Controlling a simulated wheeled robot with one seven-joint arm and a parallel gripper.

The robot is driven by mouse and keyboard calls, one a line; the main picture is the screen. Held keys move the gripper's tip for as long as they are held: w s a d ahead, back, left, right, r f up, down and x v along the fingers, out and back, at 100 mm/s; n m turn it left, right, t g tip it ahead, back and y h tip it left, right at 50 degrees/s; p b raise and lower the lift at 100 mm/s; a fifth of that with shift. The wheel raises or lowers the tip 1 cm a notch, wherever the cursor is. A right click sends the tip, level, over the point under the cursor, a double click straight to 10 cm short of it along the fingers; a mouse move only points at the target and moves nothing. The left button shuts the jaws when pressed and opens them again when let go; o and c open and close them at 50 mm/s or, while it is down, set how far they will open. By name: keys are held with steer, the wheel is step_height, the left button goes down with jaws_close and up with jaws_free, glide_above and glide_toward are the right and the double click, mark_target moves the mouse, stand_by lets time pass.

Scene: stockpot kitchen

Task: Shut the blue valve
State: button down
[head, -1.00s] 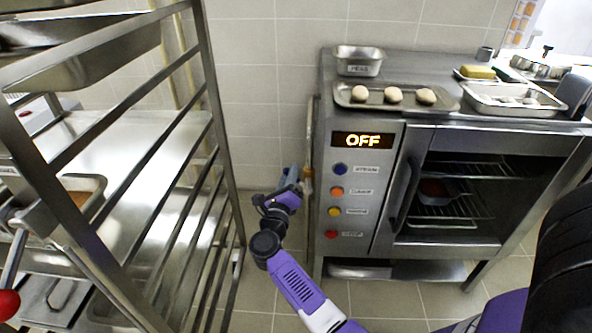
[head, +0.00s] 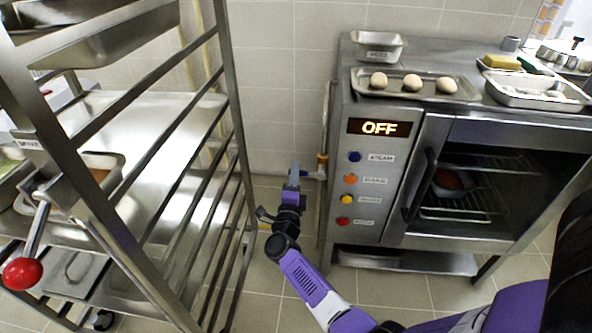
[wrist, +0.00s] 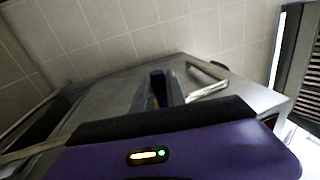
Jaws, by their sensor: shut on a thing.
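The blue valve (head: 309,175) sits on a thin vertical pipe beside the oven's left side. Its handle is mostly hidden by my gripper, and only a short blue piece shows, reaching left from the pipe's brass fitting. My gripper (head: 294,172) is shut on the handle in the narrow gap between the oven and the rack. In the wrist view, a dark blue upright piece (wrist: 158,88) shows just past the gripper's black edge, with a bit of orange at its base. The handle's exact angle is hard to tell.
The steel oven (head: 385,190), its sign reading OFF, stands close on the right with several coloured buttons. A steel rack (head: 235,120) stands close on the left, with a red-knobbed lever (head: 22,272). A tray of dough balls (head: 372,88) lies on the oven.

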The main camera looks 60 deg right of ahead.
steer(key=shift+a+f+n, duration=0.1)
steer(key=shift+f+n, duration=0.25)
steer(key=shift+n, duration=0.05)
steer(key=c, duration=1.6)
jaws_free()
steer(key=shift+p+v, duration=0.7)
steer(key=shift+v, duration=3.15)
